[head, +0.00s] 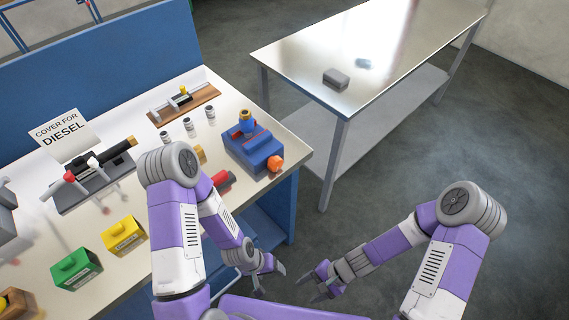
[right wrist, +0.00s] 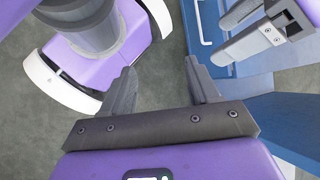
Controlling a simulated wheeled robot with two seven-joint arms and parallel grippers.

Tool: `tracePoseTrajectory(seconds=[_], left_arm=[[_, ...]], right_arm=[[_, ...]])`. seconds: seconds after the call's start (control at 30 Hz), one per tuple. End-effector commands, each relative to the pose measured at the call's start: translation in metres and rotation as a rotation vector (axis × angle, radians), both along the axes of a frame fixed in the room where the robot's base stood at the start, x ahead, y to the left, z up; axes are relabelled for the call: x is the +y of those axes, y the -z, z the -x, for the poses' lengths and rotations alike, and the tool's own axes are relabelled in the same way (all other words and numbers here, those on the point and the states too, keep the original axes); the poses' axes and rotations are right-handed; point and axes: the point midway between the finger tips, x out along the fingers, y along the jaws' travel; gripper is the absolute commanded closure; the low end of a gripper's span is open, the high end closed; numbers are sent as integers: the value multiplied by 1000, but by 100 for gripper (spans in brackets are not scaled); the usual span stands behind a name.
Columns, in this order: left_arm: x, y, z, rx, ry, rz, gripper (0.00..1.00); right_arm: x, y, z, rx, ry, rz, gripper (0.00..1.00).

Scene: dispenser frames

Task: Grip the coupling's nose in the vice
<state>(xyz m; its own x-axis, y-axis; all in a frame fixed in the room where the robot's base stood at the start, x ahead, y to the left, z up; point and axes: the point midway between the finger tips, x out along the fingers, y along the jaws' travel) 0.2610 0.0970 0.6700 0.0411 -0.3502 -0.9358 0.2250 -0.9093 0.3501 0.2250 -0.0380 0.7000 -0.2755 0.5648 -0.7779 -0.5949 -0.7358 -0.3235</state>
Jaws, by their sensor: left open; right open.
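A blue vice (head: 252,148) with an orange knob at its front right stands near the bench's right corner. A small part with a brass-coloured top (head: 246,118) stands upright at the vice's top; I cannot tell whether the jaws hold it or whether it is the coupling. A red part (head: 222,181) lies beside the vice, partly hidden by my left arm. My left gripper (head: 271,279) is open and empty in front of the bench. My right gripper (head: 309,289) is open and empty beside it, away from the bench. The right wrist view shows its parted fingers (right wrist: 161,72).
The workbench (head: 285,182) also bears a black nozzle (head: 100,163) on a stand, a wooden board (head: 184,106), several small cylinders, a yellow box (head: 124,236) and a green box (head: 77,268). A steel table (head: 300,58) with a grey block (head: 336,78) stands behind, across a floor gap.

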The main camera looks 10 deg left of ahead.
Motion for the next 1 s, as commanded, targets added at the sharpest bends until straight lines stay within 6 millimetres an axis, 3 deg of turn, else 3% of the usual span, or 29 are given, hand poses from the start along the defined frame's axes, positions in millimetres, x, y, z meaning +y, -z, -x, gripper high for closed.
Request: tracePoseTrajectory(seconds=[0.03,0.17,0.3,0.4,0.5,0.7,0.83,1.0], left_arm=[[0,-10,0,0,0,0,25],[0,-24,0,0,0,0,25],[0,-36,0,0,0,0,25],[0,-44,0,0,0,0,25],[0,-51,0,0,0,0,25],[0,-58,0,0,0,0,25],[0,-58,0,0,0,0,25],[0,-55,0,0,0,0,25]], right_arm=[[16,-22,-4,56,61,-68,40],[58,-74,-29,174,242,-285,40],[92,-130,-77,239,473,-529,40],[102,-162,-119,247,655,-686,40],[100,-186,-161,222,829,-808,40],[82,-208,-215,147,1069,-935,40],[78,-211,-228,126,1129,-960,40],[94,-210,-242,122,1134,-963,40]])
